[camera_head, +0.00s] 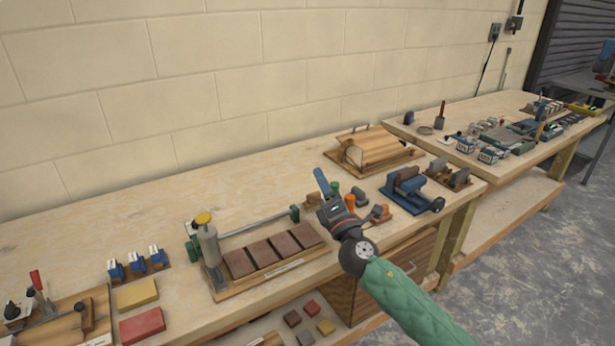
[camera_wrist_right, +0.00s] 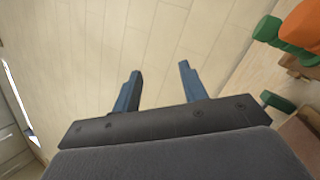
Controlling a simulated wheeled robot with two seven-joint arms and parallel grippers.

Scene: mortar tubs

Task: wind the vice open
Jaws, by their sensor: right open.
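The vice does not show in the right wrist view. My left gripper is not in view.
Orange and green pieces (camera_head: 350,203) stand close to the right gripper, between it and the vice. A wooden board with brown blocks (camera_head: 230,289) lies to the left. A wooden rack (camera_head: 372,150) is behind. A second bench (camera_head: 469,119) stands at the right.

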